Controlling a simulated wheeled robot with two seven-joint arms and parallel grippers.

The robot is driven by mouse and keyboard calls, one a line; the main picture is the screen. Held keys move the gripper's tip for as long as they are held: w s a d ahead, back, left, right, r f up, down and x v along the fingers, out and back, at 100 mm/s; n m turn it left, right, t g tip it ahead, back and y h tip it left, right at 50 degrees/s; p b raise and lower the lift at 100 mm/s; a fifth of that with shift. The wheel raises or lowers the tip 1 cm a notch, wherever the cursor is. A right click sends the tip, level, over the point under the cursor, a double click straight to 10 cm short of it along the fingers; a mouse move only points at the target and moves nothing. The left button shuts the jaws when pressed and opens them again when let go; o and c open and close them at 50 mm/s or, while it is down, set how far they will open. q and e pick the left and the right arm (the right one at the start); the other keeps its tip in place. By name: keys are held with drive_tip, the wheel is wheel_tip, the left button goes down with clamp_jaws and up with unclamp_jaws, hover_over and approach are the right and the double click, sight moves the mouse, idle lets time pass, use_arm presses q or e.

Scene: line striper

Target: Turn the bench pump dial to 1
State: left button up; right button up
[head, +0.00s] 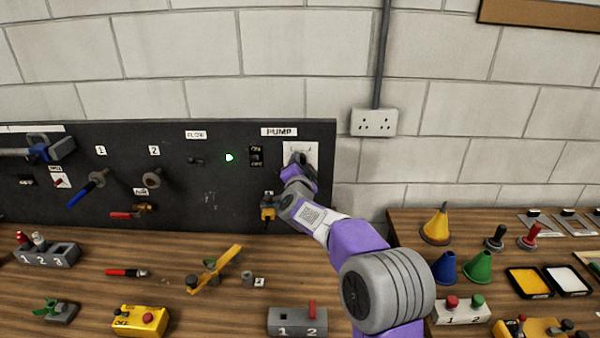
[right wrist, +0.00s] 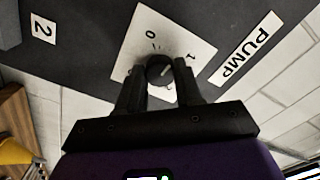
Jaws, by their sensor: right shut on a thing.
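The pump dial is a dark round knob (right wrist: 159,69) on a white plate (right wrist: 178,30), which also shows on the black panel in the head view (head: 311,149). The plate carries a 0 and a 1 in the right wrist view; any further marks are partly hidden by my fingers. My right gripper (right wrist: 160,78) is shut on the knob, one finger on each side. It also shows at the plate in the head view (head: 299,161). A pale line on the knob is small, and I cannot tell its exact setting. My left gripper is out of view.
A PUMP label (head: 279,132) sits above the plate. A switch (head: 256,156) and a green light (head: 229,157) are to its left. A yellow-and-black fitting (head: 268,209) hangs just below left of my arm. The wooden bench (head: 200,305) holds several tools.

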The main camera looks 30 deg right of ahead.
drive_tip(key=shift+m+b, duration=2.15)
drive_tip(key=shift+m, duration=1.55)
drive_tip(key=shift+r, duration=0.1)
drive_tip(key=o, duration=1)
drive_tip(key=shift+o, duration=0.2)
drive_tip(key=shift+s, duration=0.1)
drive_tip(key=v, duration=0.7)
drive_tip(key=shift+s, duration=0.2)
